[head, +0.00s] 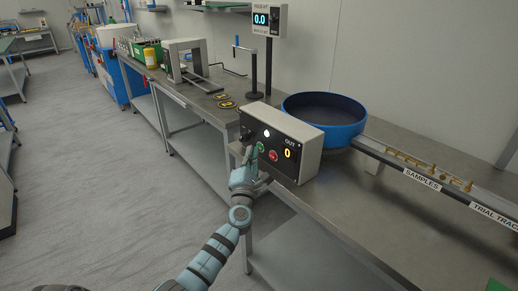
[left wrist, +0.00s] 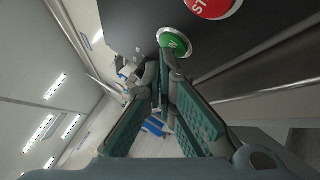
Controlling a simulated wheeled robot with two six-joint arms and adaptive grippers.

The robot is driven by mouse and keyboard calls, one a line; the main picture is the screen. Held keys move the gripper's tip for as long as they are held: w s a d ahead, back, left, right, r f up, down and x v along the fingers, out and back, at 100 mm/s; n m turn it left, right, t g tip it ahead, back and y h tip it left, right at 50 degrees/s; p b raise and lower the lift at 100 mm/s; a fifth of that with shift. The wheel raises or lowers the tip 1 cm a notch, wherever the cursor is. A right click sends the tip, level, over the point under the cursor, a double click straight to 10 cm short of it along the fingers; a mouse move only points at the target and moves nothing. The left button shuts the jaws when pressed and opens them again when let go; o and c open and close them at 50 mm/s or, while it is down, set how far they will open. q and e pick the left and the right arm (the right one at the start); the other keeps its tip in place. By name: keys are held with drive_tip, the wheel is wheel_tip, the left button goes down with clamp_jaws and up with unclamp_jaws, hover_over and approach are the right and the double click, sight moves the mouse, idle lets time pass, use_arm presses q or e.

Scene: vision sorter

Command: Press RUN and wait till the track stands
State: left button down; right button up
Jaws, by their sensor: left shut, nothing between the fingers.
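A control box (head: 303,134) with a dark front panel stands at the table's front edge. On it are a green button (head: 261,147), a red button (head: 273,155), a lit white lamp (head: 267,133) and a display under OUT (head: 288,153) reading 0. My left gripper (head: 250,158) is shut and empty, with its tips at the green button. In the left wrist view the tips (left wrist: 163,52) are right below the green button (left wrist: 175,43), and they seem to touch it. The red button (left wrist: 213,5) is beside it. The trial track (head: 440,184) holds several small brass parts. My right gripper is not in view.
A blue bowl (head: 325,139) sits behind the box and joins the track. A post carries a display (head: 262,19) reading 0.0. A grey frame (head: 186,59), a green bin (head: 148,50) and a yellow container (head: 150,58) stand farther left on the table.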

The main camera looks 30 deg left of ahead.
use_arm(q)
drive_tip(key=shift+w, duration=0.15)
idle(0.5)
drive_tip(key=shift+s+a+p, duration=0.2)
drive_tip(key=shift+s+p, duration=0.25)
drive_tip(key=shift+s, duration=0.35)
drive_tip(key=s+p, duration=0.1)
drive_tip(key=s, duration=0.1)
drive_tip(key=s+a+p, duration=0.1)
drive_tip(key=s, duration=0.1)
drive_tip(key=shift+s+a, duration=0.2)
drive_tip(key=shift+s, duration=0.2)
idle(0.4)
